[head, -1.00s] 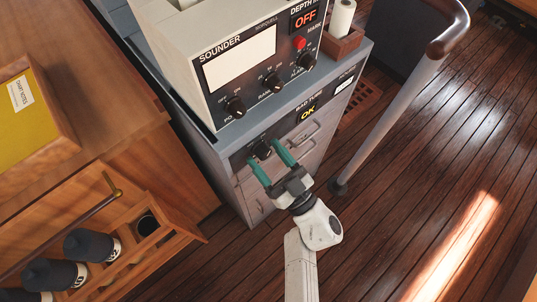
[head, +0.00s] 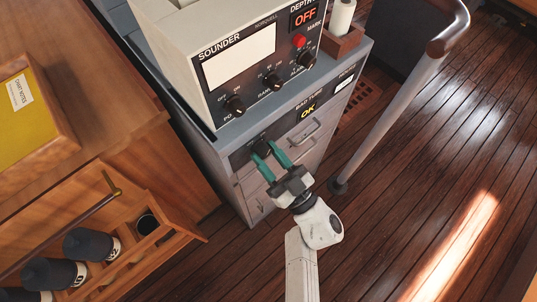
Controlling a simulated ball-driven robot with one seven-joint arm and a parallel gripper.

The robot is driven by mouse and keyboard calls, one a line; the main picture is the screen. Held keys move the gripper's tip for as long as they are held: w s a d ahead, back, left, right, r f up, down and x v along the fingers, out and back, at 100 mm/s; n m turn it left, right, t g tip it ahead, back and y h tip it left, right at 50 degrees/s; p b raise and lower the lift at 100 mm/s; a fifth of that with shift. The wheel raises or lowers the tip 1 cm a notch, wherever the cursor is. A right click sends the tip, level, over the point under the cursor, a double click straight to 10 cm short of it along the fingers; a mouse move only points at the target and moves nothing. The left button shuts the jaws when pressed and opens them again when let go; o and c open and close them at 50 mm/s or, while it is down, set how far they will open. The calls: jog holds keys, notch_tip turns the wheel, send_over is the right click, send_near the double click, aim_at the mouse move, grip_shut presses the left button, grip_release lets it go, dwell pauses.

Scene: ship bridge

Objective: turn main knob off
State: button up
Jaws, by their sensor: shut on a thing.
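The main knob (head: 261,148) is a black knob on the dark strip at the front of the grey cabinet (head: 222,165), below the sounder. Its label is too small to read. My gripper (head: 264,149) has green fingers, one on each side of the knob, and is shut on it. The fingers hide part of the knob, so I cannot tell which way it points.
The sounder (head: 240,62) stands on the cabinet with several black knobs, a red button (head: 299,41) and a display (head: 305,17) reading OFF. A metal rail (head: 390,110) rises at right. A wooden bottle rack (head: 120,242) stands at left.

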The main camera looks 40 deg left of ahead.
jog(key=n+g+b, duration=0.1)
jog(key=n, duration=0.1)
jog(key=n+g+b, duration=0.1)
jog(key=n+b, duration=0.1)
jog(key=shift+w+f, duration=0.15)
jog(key=shift+w, duration=0.05)
jog(key=n+g+b, duration=0.2)
jog(key=n, duration=0.2)
jog(key=shift+w+h, duration=0.1)
jog(key=shift+h, duration=0.2)
jog(key=n, duration=0.1)
jog(key=n+g+b, duration=0.1)
jog(key=n, duration=0.1)
jog(key=n+g+h, duration=0.1)
jog(key=shift+w+r+n+b, duration=0.1)
jog(key=shift+r+n+b, duration=0.15)
jog(key=shift+n+b, duration=0.1)
jog(key=shift+r+n+g+h+b, duration=0.15)
jog(key=shift+n+g+h+b, duration=0.3)
jog(key=shift+n, duration=1.1)
